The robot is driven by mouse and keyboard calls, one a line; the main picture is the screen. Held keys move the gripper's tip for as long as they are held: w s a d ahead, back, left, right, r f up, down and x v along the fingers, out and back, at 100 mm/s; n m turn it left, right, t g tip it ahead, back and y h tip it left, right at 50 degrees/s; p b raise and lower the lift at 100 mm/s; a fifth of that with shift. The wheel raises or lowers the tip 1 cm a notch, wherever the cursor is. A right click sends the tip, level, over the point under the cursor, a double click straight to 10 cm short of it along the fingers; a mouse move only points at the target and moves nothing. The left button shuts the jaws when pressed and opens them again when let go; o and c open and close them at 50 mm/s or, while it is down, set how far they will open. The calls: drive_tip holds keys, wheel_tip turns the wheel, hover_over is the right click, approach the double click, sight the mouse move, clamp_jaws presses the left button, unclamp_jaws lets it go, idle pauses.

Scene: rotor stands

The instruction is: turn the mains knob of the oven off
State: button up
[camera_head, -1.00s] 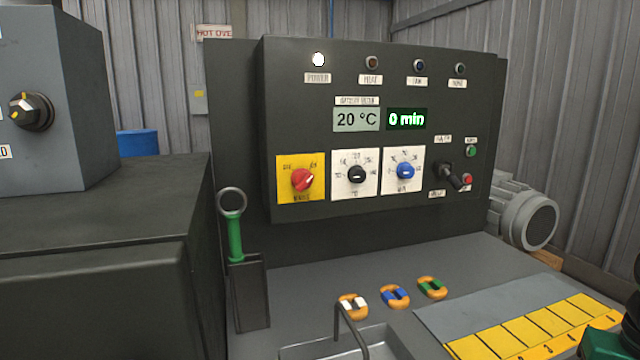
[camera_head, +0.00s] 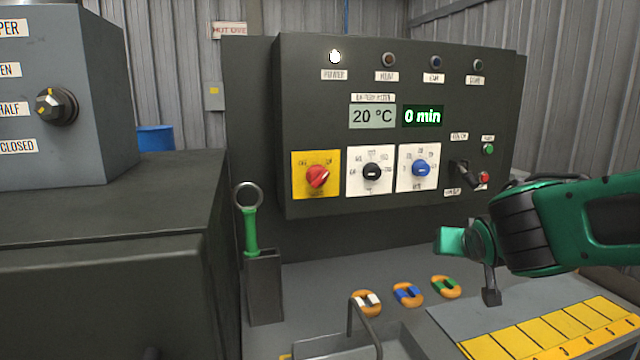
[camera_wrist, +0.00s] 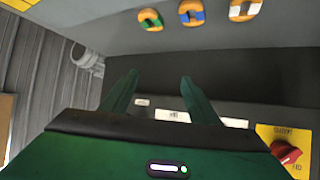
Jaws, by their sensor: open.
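The mains knob (camera_head: 318,177) is red and sits on a yellow plate (camera_head: 301,187) at the lower left of the oven's dark control panel. Its pale pointer mark is toward the upper right, on the ON side. The white power lamp (camera_head: 335,57) above it is lit. My gripper (camera_head: 468,268) is in front of the panel, to the right of the knob and lower, touching nothing that I can see. In the wrist view, which is upside down, my gripper (camera_wrist: 160,77) has its two green fingers apart and empty. The red knob (camera_wrist: 286,152) shows at the lower right there.
A black knob (camera_head: 372,172), a blue knob (camera_head: 421,168) and a black lever (camera_head: 465,174) stand right of the mains knob. A green-handled ring tool (camera_head: 250,222) stands upright in a holder at left. Orange-ringed pieces (camera_head: 407,293) lie on the bench. A grey cabinet (camera_head: 70,105) is far left.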

drive_tip(key=w+a+r+n+t+y, duration=0.1)
drive_tip(key=w+a+r+t+y, duration=0.15)
drive_tip(key=a, duration=0.35)
drive_tip(key=w+a+r+n+t+y, duration=0.1)
drive_tip(key=a+r, duration=0.2)
drive_tip(key=a, duration=0.4)
drive_tip(key=n+t+y, duration=0.3)
drive_tip(key=y, duration=0.1)
approach(321, 179)
drive_tip(key=shift+m+g, duration=0.25)
drive_tip(key=shift+m, duration=0.05)
drive_tip(key=x, duration=1)
drive_tip(key=shift+d+r, duration=0.1)
drive_tip(key=shift+r, duration=0.05)
